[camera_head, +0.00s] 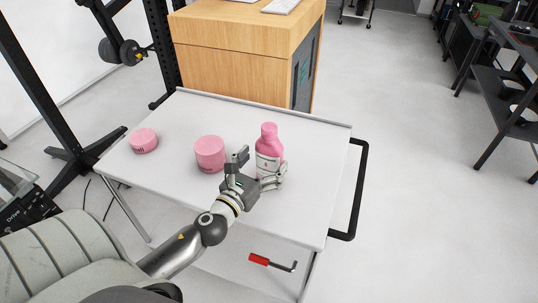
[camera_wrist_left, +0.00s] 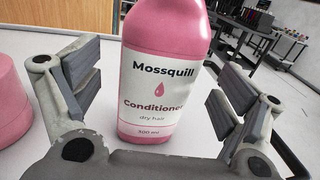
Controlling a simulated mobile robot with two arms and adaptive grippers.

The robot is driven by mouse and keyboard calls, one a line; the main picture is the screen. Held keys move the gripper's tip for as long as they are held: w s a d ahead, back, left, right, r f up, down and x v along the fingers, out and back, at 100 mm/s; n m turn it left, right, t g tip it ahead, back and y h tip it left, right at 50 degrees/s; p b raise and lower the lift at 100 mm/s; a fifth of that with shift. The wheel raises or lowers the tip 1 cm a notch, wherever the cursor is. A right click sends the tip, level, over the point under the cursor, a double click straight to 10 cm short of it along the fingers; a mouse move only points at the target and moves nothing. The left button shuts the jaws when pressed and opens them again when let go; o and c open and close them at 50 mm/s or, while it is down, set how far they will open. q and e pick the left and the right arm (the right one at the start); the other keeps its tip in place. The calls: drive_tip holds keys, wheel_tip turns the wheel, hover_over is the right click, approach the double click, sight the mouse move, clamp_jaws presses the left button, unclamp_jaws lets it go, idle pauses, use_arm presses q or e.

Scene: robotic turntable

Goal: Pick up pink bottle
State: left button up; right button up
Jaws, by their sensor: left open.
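The pink bottle (camera_head: 269,148) stands upright on the white table, with a white label and a pink cap. In the left wrist view the bottle (camera_wrist_left: 165,75) fills the middle, its label reading "Mossquill Conditioner". My left gripper (camera_head: 260,167) is open, with one finger on each side of the bottle. In the left wrist view the left gripper's fingers (camera_wrist_left: 160,85) show gaps to the bottle, so they look apart from it. The bottle's lower part is partly hidden by the gripper in the head view. My right gripper is in neither view.
A pink jar (camera_head: 210,154) stands left of the bottle, close to the left gripper. A smaller pink round container (camera_head: 144,141) is farther left. The white table (camera_head: 310,190) is clear to the right of the bottle, with a black handle (camera_head: 357,190) at its right edge. A wooden cabinet (camera_head: 235,75) stands behind.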

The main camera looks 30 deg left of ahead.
use_arm(q)
drive_tip(key=shift+w+a, duration=0.1)
drive_tip(key=shift+w, duration=1.35)
drive_tip(key=c, duration=1.3)
drive_tip(key=shift+r, duration=0.1)
drive_tip(key=shift+c, duration=0.2)
